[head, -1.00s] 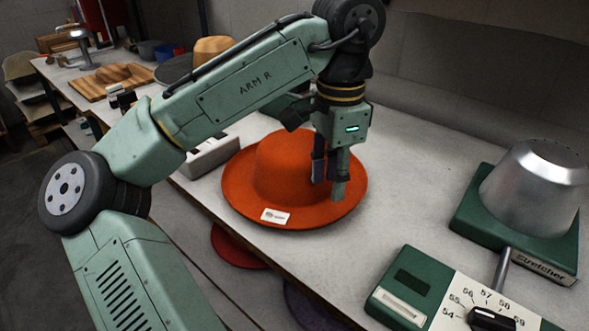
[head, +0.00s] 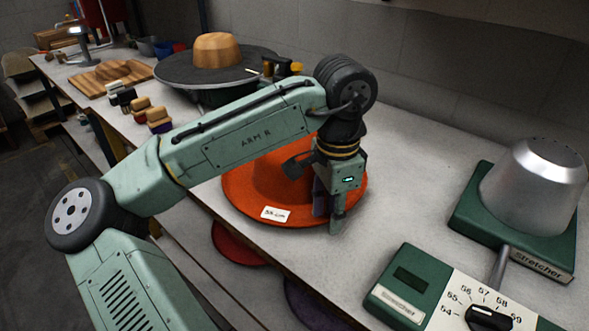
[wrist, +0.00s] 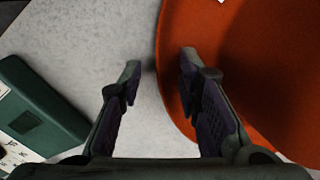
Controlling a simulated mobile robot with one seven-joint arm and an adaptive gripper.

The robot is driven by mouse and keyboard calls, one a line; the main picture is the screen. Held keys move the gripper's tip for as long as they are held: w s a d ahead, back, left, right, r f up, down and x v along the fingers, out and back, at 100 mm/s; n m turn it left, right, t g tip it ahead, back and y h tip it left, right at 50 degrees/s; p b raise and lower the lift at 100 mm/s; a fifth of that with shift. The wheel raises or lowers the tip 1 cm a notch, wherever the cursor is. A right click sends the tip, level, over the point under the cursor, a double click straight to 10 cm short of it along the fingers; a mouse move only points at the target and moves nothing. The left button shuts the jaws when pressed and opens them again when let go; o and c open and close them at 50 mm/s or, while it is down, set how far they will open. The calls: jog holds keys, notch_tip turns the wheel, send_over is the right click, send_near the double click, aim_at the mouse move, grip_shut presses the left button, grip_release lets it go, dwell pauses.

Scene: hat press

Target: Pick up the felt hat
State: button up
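The orange felt hat (head: 241,186) sits on the workbench, brim down, with a white tag (head: 275,215) at its front edge. My arm hides much of its crown. My gripper (head: 329,220) points down at the right front edge of the brim. In the wrist view the gripper (wrist: 158,72) is open, and the hat (wrist: 262,55) fills the right side. The right finger is over the brim and the left finger is over bare bench, with the brim's edge between them. I cannot tell whether either finger touches the hat.
The green stretcher with its metal dome (head: 535,185) and dial box (head: 440,295) stands to the right. A wooden hat block (head: 216,50) on a dark round plate and several brushes (head: 140,108) are behind. Red (head: 238,245) and purple felt pieces lie below the bench edge.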

grip_shut()
jog(key=shift+r, duration=0.1)
dwell(0.5)
